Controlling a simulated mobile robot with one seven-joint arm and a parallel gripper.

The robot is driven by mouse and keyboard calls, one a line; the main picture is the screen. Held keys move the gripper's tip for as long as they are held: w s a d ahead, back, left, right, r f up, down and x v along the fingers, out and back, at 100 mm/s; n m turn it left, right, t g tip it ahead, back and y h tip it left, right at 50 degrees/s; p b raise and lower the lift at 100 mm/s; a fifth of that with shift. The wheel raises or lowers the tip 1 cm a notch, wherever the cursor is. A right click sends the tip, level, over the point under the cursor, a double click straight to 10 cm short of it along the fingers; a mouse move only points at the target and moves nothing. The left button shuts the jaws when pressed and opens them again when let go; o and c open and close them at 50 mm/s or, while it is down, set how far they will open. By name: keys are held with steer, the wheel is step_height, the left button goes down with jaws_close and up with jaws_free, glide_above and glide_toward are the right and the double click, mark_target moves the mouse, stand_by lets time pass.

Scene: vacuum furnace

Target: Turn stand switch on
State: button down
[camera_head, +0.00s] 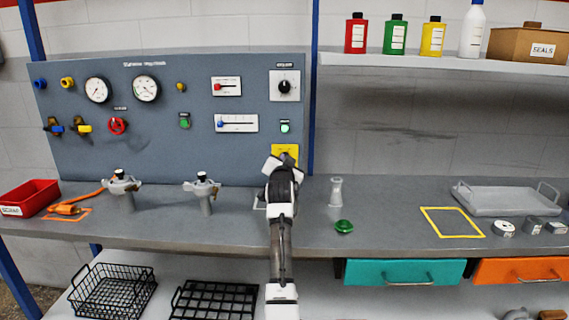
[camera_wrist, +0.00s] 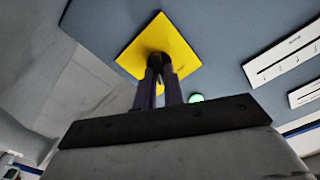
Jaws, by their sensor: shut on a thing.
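The stand switch appears as a dark knob (camera_wrist: 158,60) on a yellow plate (camera_wrist: 131,61), low on the right side of the grey panel. In the head view the yellow plate (camera_head: 291,149) is mostly covered by my arm. My gripper (camera_wrist: 158,72) reaches up to the plate, its two dark fingers shut on the knob. In the head view my gripper (camera_head: 284,162) hides the knob, so its turn position cannot be read. A lit green lamp (camera_wrist: 196,98) sits close by on the panel, also seen in the head view (camera_head: 285,127).
The grey panel (camera_head: 180,160) carries gauges, sliders and a black dial (camera_head: 284,86) above the plate. Metal fittings (camera_head: 202,190) stand on the bench left of my arm. A small clear-grey bottle (camera_head: 336,190) and a green knob (camera_head: 344,227) are on its right. A blue post borders the panel.

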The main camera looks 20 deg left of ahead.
stand_by(0.4)
steer(key=c, duration=1.5)
jaws_free()
steer(key=shift+s, duration=0.1)
steer(key=b+v, duration=0.2)
steer(key=v, duration=1.1)
steer(key=shift+s, duration=0.3)
